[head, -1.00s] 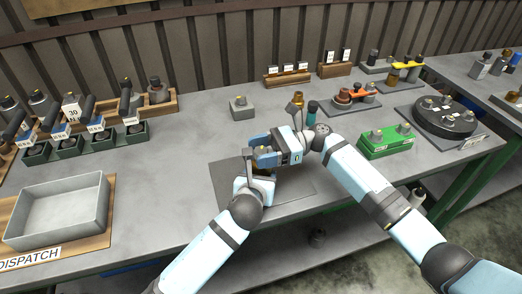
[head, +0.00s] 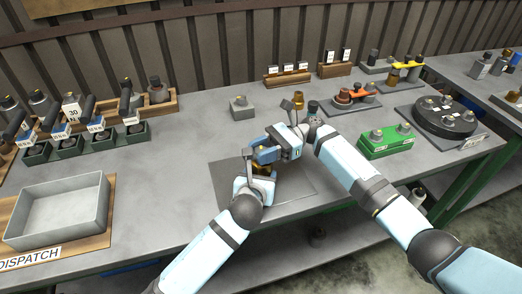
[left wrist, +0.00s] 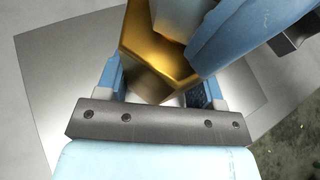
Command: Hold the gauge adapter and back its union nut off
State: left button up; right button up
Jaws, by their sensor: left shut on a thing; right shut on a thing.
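The gauge adapter, partly hidden, shows as brass (head: 260,169) between my two grippers over the grey mat. In the left wrist view its large brass hex union nut (left wrist: 146,62) fills the top middle, with a duller round part below it. My left gripper (head: 257,176) is the lower one and is shut on the adapter's lower part. My right gripper (head: 262,156) comes from above right and is shut on the nut; its blue finger (left wrist: 235,35) lies against the nut in the left wrist view. The exact contact of the fingertips is hidden.
The grey mat (head: 300,190) lies under the grippers. A grey block (head: 241,109) and a brass fitting (head: 298,100) stand behind. The empty grey tray (head: 60,212) is at left. The green block (head: 386,142) and dark round stand (head: 444,119) are at right.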

aim_at(261, 150)
jog(key=shift+n+g+h, duration=2.6)
jog(key=shift+g+h, duration=0.2)
jog(key=shift+g, duration=0.2)
jog(key=o, duration=0.9)
jog(key=shift+o, duration=0.2)
notch_tip(261, 150, up, 10)
